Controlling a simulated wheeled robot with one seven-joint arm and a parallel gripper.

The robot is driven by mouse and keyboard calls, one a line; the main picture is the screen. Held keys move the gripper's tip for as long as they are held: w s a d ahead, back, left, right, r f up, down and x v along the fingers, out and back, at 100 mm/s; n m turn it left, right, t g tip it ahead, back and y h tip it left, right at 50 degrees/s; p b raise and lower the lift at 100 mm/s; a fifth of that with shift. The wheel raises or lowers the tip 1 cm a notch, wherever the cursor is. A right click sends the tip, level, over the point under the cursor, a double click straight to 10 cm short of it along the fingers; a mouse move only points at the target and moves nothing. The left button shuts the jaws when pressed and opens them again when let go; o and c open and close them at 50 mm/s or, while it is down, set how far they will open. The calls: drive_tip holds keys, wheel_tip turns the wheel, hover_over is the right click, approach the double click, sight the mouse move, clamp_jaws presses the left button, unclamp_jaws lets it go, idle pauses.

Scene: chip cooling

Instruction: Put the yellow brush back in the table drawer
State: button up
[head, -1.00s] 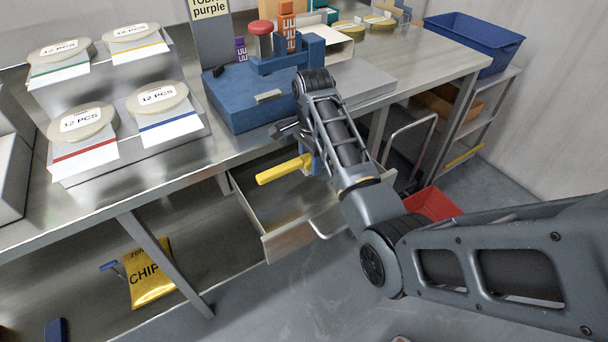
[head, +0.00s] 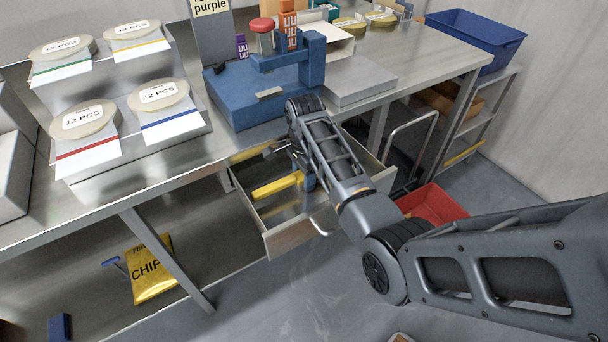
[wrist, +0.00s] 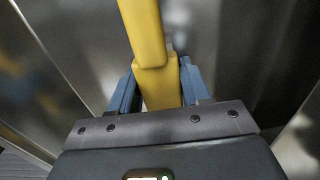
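The yellow brush (head: 277,186) is in the open table drawer's space, its handle pointing left in the head view. My gripper (head: 307,180) is at the brush's right end, inside the drawer outline. In the wrist view the yellow brush (wrist: 146,35) runs up from between the blue fingers of my gripper (wrist: 160,85), which are closed about it. The drawer (head: 290,238) is pulled out under the table, its metal walls on both sides of the brush. Whether the brush touches the drawer floor is unclear. The brush's far end is hidden by my arm.
The steel table edge (head: 160,183) overhangs the drawer's back. A blue press (head: 255,100) stands on the table above it. A red bin (head: 432,204) is on the floor to the right. A yellow chip bag (head: 153,270) hangs or stands below left.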

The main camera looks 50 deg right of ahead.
drive_tip(key=o, duration=0.5)
drive_tip(key=shift+c, duration=0.2)
wheel_tip(320, 180, up, 12)
drive_tip(key=shift+r, duration=0.15)
idle(0.7)
